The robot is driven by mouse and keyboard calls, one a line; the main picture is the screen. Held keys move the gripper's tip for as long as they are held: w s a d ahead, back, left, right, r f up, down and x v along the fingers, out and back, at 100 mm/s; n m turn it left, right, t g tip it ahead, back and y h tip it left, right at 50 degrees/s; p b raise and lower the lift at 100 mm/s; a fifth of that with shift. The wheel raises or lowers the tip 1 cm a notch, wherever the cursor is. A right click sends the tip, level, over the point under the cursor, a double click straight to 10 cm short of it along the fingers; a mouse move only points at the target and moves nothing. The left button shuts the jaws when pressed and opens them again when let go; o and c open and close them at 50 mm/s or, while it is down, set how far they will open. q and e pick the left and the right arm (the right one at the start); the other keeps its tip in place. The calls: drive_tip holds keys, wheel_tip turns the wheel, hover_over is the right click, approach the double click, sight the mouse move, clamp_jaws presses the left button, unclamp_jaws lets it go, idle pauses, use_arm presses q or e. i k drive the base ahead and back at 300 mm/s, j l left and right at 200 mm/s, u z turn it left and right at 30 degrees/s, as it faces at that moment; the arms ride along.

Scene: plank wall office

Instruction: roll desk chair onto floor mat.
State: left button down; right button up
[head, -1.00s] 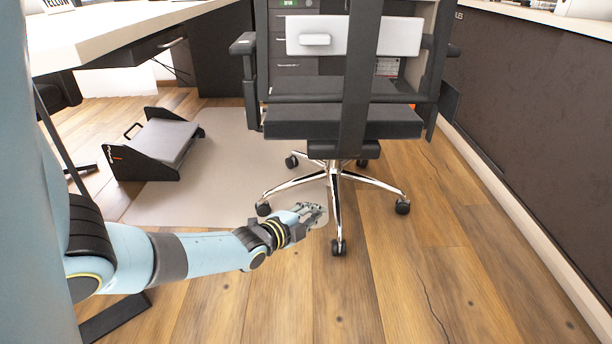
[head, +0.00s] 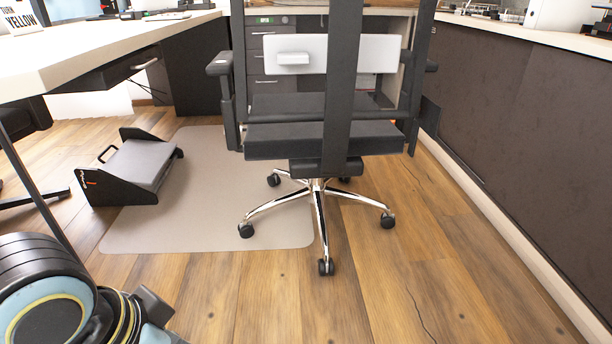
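The black desk chair (head: 290,142) stands upright in the middle of the head view, on a chrome star base with black casters. The light grey floor mat (head: 220,230) lies flat on the wood floor to its left. The chair's left casters are on the mat; its front and right casters are on bare wood past the mat's right edge. My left arm is close to the camera at the lower left, apart from the chair; its gripper fingers cannot be made out. My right gripper is out of view.
A black footrest (head: 140,168) stands on the mat's left part. A white-topped desk (head: 110,50) is at left, with a dark drawer unit (head: 270,60) behind the chair. A dark partition (head: 530,110) runs along the right. Wood floor is clear in front and at right.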

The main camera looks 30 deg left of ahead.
sight(316, 191)
drive_tip(key=i+l+u, duration=0.1)
drive_tip(key=i+u, duration=0.25)
drive_tip(key=i+l+u, duration=0.15)
drive_tip(key=u, duration=0.15)
drive_tip(key=i+l+u, duration=0.35)
drive_tip(key=i+l, duration=0.2)
drive_tip(key=l, duration=0.15)
drive_tip(key=i+l+u, duration=0.1)
drive_tip(key=l, duration=0.25)
drive_tip(key=i+l, duration=0.3)
drive_tip(key=l+u, duration=0.05)
